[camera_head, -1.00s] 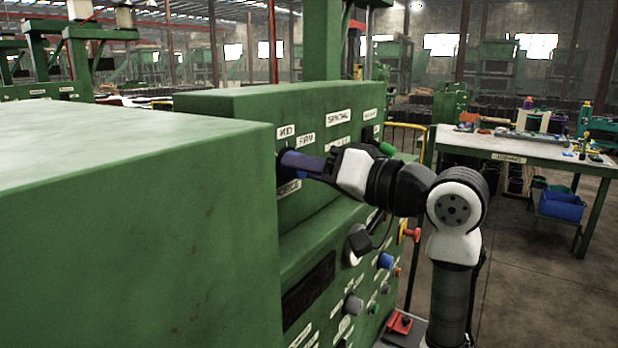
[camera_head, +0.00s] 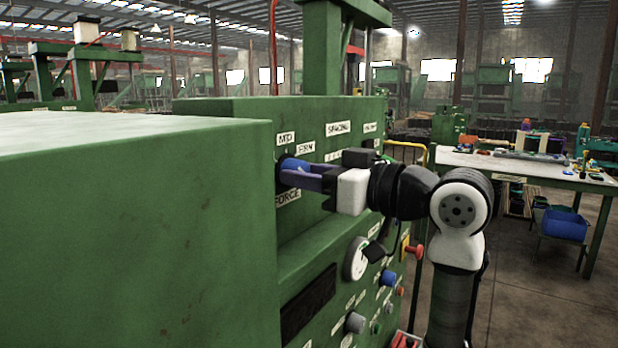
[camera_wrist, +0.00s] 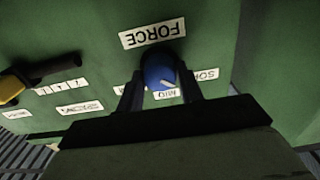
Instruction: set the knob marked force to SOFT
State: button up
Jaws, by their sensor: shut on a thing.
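The blue force knob (camera_head: 290,164) sits on the green panel above its FORCE plate (camera_head: 287,197). The wrist view shows the knob (camera_wrist: 159,72) upside down, with the FORCE plate (camera_wrist: 152,33), the MID label (camera_wrist: 167,94) and the partly hidden SOFT label (camera_wrist: 206,75). The knob's white pointer line slants between MID and SOFT. The FIRM label (camera_head: 305,147) shows in the head view. My gripper (camera_wrist: 160,80) is shut on the knob, one finger on each side.
Another knob with a yellow part (camera_wrist: 12,88) is on the same panel. Below, the machine front carries a white dial (camera_head: 355,258), a blue knob (camera_head: 388,278) and a red button (camera_head: 414,252). A worktable (camera_head: 520,167) stands at the right.

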dwell(0.3)
jog(key=o, duration=1)
jog(key=b+v, duration=0.2)
jog(key=v, duration=1.1)
jog(key=shift+s+d+b, duration=0.25)
jog(key=shift+d+b, duration=0.1)
